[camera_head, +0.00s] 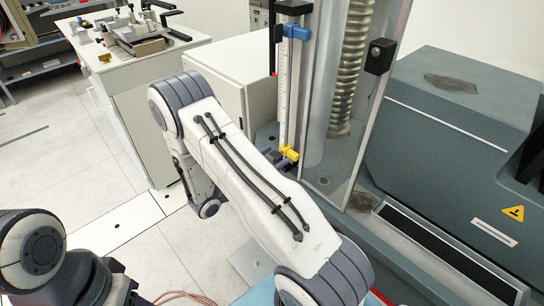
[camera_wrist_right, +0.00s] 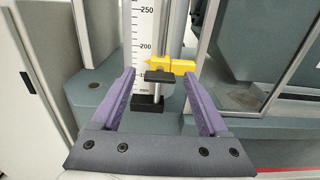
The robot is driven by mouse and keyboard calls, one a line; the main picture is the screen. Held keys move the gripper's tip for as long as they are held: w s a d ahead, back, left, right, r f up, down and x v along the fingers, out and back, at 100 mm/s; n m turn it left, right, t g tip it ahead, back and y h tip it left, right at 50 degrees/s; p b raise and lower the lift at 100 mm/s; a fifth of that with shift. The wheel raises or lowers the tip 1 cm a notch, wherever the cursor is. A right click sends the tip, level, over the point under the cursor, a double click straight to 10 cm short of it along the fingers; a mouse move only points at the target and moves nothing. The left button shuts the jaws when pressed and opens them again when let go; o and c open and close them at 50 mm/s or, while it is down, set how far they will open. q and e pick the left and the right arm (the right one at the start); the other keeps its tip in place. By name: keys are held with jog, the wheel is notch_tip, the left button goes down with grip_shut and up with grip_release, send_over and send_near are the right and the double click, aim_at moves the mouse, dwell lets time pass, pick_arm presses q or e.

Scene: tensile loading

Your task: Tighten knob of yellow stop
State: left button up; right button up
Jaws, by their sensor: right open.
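The yellow stop (camera_head: 290,153) sits low on the vertical scale rail (camera_head: 287,95). In the right wrist view the yellow stop (camera_wrist_right: 180,66) is near the lower end of the scale, below the 200 mark. A dark grey knob (camera_wrist_right: 158,76) sits at its front, facing the wrist camera. My right gripper (camera_head: 277,160) is beside the stop, mostly hidden by my right arm. In the right wrist view its purple fingers (camera_wrist_right: 160,82) are open, one on each side of the knob, with clear gaps. My left gripper is not visible; only part of my left arm shows.
A blue stop (camera_head: 296,31) is higher on the rail. A clear guard (camera_head: 345,100) with a metal frame stands just right of the rail. A grey machine housing (camera_head: 450,120) is further right. A white cabinet (camera_head: 225,75) stands behind left. Floor is clear at left.

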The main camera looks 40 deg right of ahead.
jog(key=shift+d, duration=0.1)
grip_shut()
jog(key=m+b, duration=0.1)
jog(key=m, duration=0.1)
jog(key=m+b, duration=0.3)
jog(key=b, duration=0.1)
jog(key=shift+f+m, duration=0.25)
jog(key=shift+m, duration=0.15)
jog(key=m+b, duration=1.1)
jog(key=b, duration=0.2)
jog(key=shift+b, duration=0.3)
jog(key=shift+r+m+b, duration=0.2)
jog(key=shift+m+b, duration=0.4)
jog(key=shift+b, duration=0.2)
